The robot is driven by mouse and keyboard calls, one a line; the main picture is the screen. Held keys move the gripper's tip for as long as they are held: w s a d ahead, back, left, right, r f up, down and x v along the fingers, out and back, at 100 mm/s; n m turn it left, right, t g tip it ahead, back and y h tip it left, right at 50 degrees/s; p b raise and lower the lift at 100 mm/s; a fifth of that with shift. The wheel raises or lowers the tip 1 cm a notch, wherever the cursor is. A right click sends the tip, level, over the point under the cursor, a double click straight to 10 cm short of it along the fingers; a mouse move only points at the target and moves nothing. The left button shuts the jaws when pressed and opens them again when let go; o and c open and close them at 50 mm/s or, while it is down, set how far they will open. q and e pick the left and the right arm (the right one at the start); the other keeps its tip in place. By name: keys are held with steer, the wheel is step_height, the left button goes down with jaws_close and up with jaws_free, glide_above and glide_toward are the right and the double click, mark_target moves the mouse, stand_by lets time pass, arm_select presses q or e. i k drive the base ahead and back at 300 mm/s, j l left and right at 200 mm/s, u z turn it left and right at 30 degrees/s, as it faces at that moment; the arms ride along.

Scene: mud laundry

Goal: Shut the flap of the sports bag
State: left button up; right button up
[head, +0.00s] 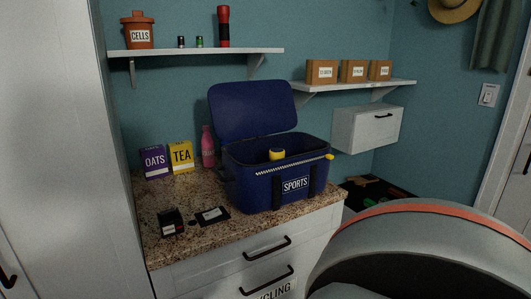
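The blue sports bag (256,187) with a "SPORTS" label stands on the granite counter. Its flap (252,110) is open and stands up, tilted back toward the wall behind the bag. A yellow and dark object (277,154) shows inside the bag. A zip with a yellow pull (329,157) runs along the front rim. Neither of my grippers is in the head view.
The granite counter (224,227) also holds an oats box (153,161), a tea box (181,157), a pink bottle (208,147), a small black box (171,222) and a flat black item (211,215). Shelves (200,51) hang above. A large rounded grey object (430,240) fills the lower right.

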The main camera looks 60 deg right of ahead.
mark_target(250, 108)
steer(key=z, duration=1.85)
steer(key=i+l+z, duration=0.15)
steer(key=i+l, duration=0.4)
steer(key=i, duration=0.1)
